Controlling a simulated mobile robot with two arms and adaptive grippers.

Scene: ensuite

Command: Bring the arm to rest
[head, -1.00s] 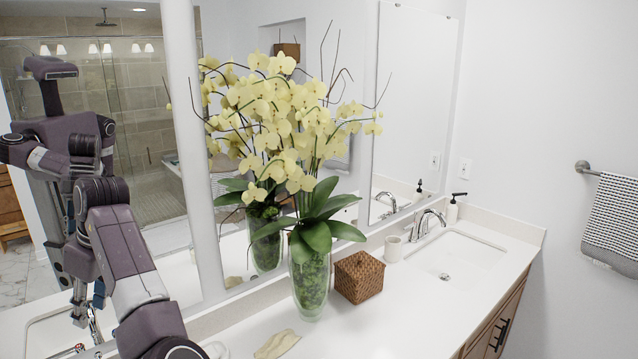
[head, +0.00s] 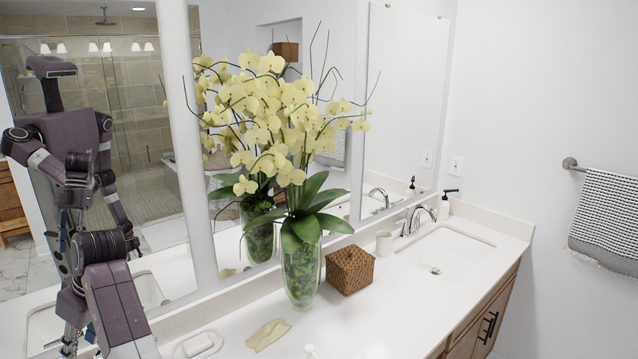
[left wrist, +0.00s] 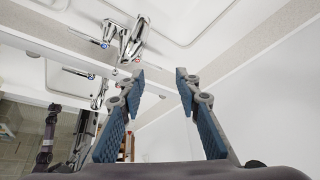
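My left arm (head: 112,305) comes in at the lower left of the head view, in front of the mirror and over the left end of the counter. Its gripper is outside that view. In the left wrist view my left gripper (left wrist: 160,88) has its two blue-padded fingers spread apart with nothing between them. A chrome faucet (left wrist: 131,40) and a white sink (left wrist: 190,12) lie beyond the fingertips. My right gripper cannot be made out in either view.
The white counter (head: 365,318) holds a vase of yellow orchids (head: 301,272), a woven box (head: 349,270), a cup (head: 384,242), a soap dish (head: 198,345) and a crumpled beige cloth (head: 268,335). A large mirror (head: 410,110) stands behind. A towel (head: 606,222) hangs right.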

